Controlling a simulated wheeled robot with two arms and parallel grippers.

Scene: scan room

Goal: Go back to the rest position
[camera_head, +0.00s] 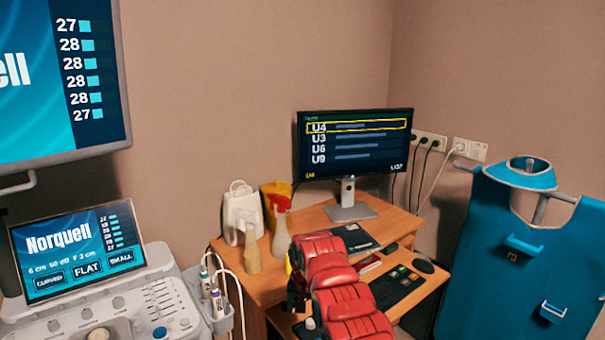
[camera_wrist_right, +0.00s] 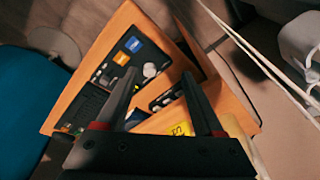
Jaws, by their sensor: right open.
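My right arm is red and reaches in from the bottom of the head view over the wooden desk. Its dark right gripper (camera_head: 298,292) is at the desk's near edge, partly hidden by the arm. In the right wrist view the two dark fingers of the right gripper (camera_wrist_right: 161,74) stand apart with nothing held between them. My left gripper is not in view.
An ultrasound console (camera_head: 130,310) with probes is left. A blue apron (camera_head: 500,270) hangs right.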

